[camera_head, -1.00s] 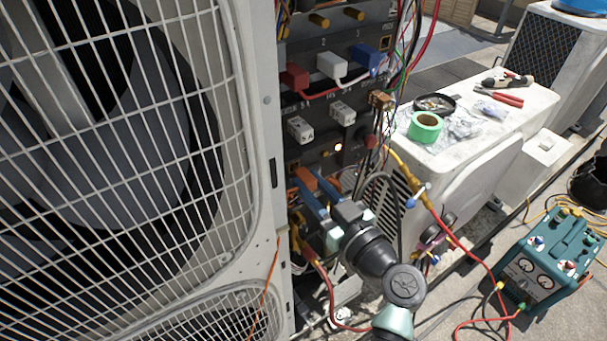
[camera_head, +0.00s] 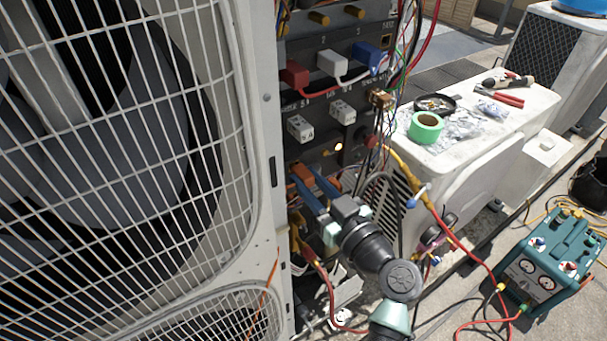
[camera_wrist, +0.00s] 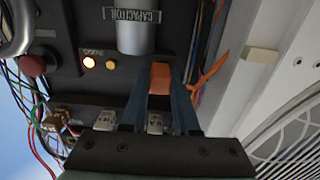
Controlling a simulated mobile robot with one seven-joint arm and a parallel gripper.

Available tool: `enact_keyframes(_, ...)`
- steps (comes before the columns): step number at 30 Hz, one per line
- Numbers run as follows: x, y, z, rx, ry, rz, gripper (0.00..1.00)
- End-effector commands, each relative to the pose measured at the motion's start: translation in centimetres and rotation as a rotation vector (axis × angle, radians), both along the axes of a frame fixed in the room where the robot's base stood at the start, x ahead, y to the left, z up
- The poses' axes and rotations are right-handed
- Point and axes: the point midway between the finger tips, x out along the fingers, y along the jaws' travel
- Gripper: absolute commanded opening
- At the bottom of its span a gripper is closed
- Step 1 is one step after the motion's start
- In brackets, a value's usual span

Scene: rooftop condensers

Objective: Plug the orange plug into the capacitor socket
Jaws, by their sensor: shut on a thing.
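The orange plug (camera_head: 303,173) is between the blue fingers of my gripper (camera_head: 311,184), close to the front of the open electrical panel. In the wrist view my gripper (camera_wrist: 160,92) is shut on the orange plug (camera_wrist: 160,78), which sits at the fingertips. Its orange cable (camera_wrist: 209,75) runs off to the right there. A label reading CAPACITOR (camera_wrist: 132,15) lies over a grey cylinder (camera_wrist: 135,38), beyond the plug in that view. I cannot make out the capacitor socket's opening, nor whether the plug touches the panel.
Red (camera_head: 294,76), white (camera_head: 331,65) and blue (camera_head: 366,56) plugs sit in the panel above, with grey connectors (camera_head: 300,128) below them. Loose wires hang to the right. A fan grille (camera_head: 120,150) fills the left. A white unit (camera_head: 480,130) holds green tape (camera_head: 426,127) and tools.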

Motion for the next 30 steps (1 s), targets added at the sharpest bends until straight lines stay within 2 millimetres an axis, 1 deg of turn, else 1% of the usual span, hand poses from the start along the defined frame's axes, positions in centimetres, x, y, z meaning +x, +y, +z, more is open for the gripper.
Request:
enact_keyframes(20,0.71,0.58,0.09,0.000,-0.001,0.001,0.00)
enact_keyframes(21,0.71,0.58,0.09,0.000,-0.001,0.001,0.32)
enact_keyframes(26,0.69,0.56,0.07,0.000,-0.001,0.001,0.61)
enact_keyframes(27,0.69,0.56,0.07,0.000,-0.001,0.001,0.64)
enact_keyframes(30,0.67,0.54,0.05,0.000,0.000,0.001,0.64)
